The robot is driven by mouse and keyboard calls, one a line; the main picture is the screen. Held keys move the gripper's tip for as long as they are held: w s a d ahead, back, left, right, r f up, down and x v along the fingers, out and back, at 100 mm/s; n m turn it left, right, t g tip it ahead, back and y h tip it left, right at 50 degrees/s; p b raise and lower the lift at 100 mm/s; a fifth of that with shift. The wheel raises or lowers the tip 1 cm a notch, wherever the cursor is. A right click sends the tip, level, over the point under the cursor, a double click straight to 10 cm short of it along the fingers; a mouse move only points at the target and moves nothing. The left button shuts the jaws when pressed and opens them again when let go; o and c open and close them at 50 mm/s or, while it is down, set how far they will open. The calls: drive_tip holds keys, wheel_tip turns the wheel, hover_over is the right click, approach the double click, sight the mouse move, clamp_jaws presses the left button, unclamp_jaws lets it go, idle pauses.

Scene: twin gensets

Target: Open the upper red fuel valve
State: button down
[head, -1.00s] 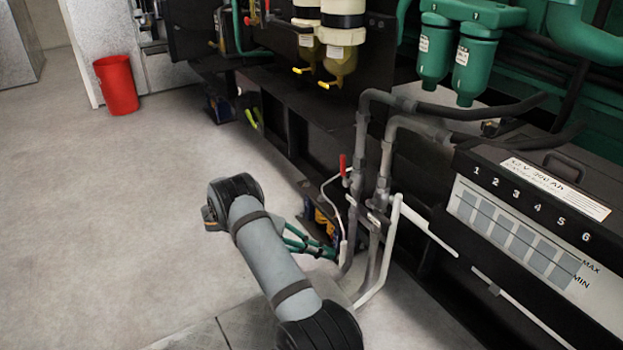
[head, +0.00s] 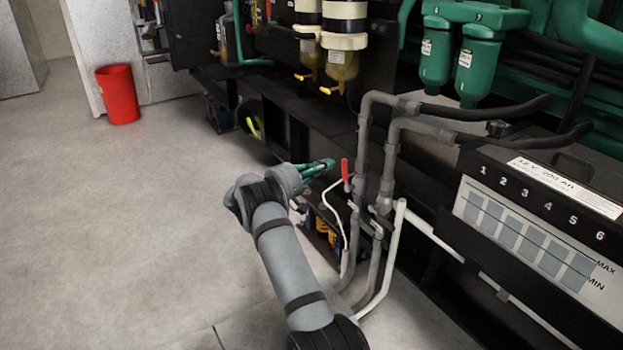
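A red valve lever (head: 345,169) stands upright on the grey fuel pipes (head: 361,165) in the middle of the head view. My gripper (head: 326,166) has teal fingers and points right, toward this lever. Its fingertips are just left of the lever, with a small gap in the picture; depth is hard to judge. The gripper is seen from behind and small, so I cannot tell how far its fingers are apart. No object shows between them.
A battery box (head: 540,215) with numbered cells stands at right. White pipes (head: 386,265) run below the lever. Yellow-handled filter bowls (head: 342,66) hang above, beside green canisters (head: 472,65). A red bucket (head: 118,94) stands far left. The floor at left is clear.

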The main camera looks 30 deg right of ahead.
sight(346, 175)
drive_tip(key=s, duration=0.1)
drive_tip(key=s+b, duration=0.1)
drive_tip(key=s, duration=0.1)
drive_tip(key=shift+s+a+r, duration=0.1)
drive_tip(key=shift+s+r, duration=0.15)
drive_tip(key=shift+s, duration=0.15)
drive_tip(key=shift+s+a+r, duration=0.1)
drive_tip(key=shift+s+r, duration=0.05)
drive_tip(key=shift+s, duration=0.5)
